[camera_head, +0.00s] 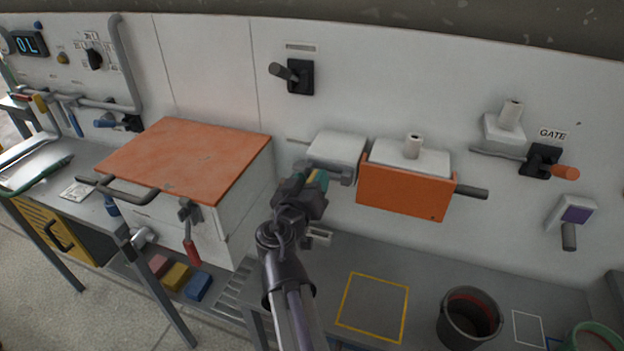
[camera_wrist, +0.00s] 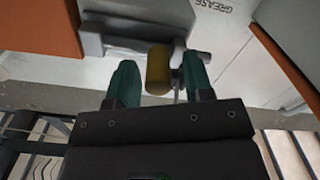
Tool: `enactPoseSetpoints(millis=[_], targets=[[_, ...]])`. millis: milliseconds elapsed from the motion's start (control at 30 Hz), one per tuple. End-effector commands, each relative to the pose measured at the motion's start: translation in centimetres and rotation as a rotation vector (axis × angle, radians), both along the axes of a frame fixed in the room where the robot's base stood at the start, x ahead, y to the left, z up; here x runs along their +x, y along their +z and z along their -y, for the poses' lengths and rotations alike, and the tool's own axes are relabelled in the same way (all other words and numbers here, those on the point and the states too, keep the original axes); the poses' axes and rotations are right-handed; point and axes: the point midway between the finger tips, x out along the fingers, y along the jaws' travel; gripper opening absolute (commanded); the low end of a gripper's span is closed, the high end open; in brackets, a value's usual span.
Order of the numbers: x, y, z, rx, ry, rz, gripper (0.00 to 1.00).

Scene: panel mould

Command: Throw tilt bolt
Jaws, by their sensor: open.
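A yellow cylindrical knob (camera_wrist: 158,68), which looks like the bolt's handle, shows in the wrist view beside a grey block (camera_wrist: 125,25). My gripper (camera_wrist: 161,82) is open, with its green fingers on either side of the knob, nearer the left finger. I cannot tell whether either finger touches it. In the head view my gripper (camera_head: 316,181) is in front of the wall, just below the white block (camera_head: 337,150) and left of the orange tilting bin (camera_head: 400,191). My gripper hides most of the knob there.
A white box with an orange lid (camera_head: 185,155) stands close on the left. A grey bar (camera_head: 471,192) sticks out right of the bin. The bench (camera_head: 325,262) below has a yellow outlined square and a dark bucket (camera_head: 468,325).

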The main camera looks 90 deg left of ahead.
Motion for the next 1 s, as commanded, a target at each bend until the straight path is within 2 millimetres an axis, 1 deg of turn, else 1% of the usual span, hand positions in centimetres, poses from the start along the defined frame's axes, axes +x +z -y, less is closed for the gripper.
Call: enactPoseSetpoints(millis=[67, 300, 767, 800, 1000], targets=[[0.21, 0.00, -0.54, 0.000, -0.001, 0.000, 0.47], [0.28, 0.00, -0.54, 0.000, -0.001, 0.000, 0.46], [0.28, 0.00, -0.52, 0.000, -0.001, 0.000, 0.02], [0.28, 0.00, -0.52, 0.000, -0.001, 0.000, 0.00], [0.28, 0.00, -0.52, 0.000, -0.001, 0.000, 0.00]])
